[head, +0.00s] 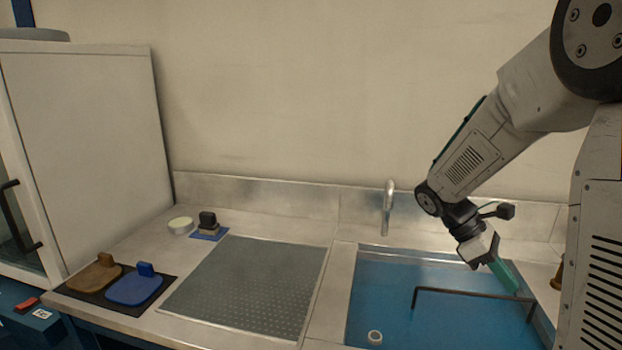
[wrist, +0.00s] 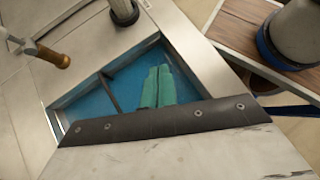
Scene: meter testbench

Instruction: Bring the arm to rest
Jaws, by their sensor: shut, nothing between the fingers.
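My arm reaches in from the right in the head view. My gripper (head: 515,287) has green fingers and points down over the right part of the blue sink basin (head: 395,290). In the wrist view, the green fingers of my gripper (wrist: 163,68) lie side by side, shut with nothing between them. The blue basin (wrist: 88,97) shows behind them there. I cannot tell exactly how high the fingertips are above the basin floor.
A faucet (head: 387,205) stands behind the basin, and a dark bar (head: 470,292) crosses it. Left of it lie a grey perforated mat (head: 250,285), a blue paddle-shaped piece (head: 135,288) and a brown one (head: 95,275). A white cabinet (head: 85,150) stands at far left.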

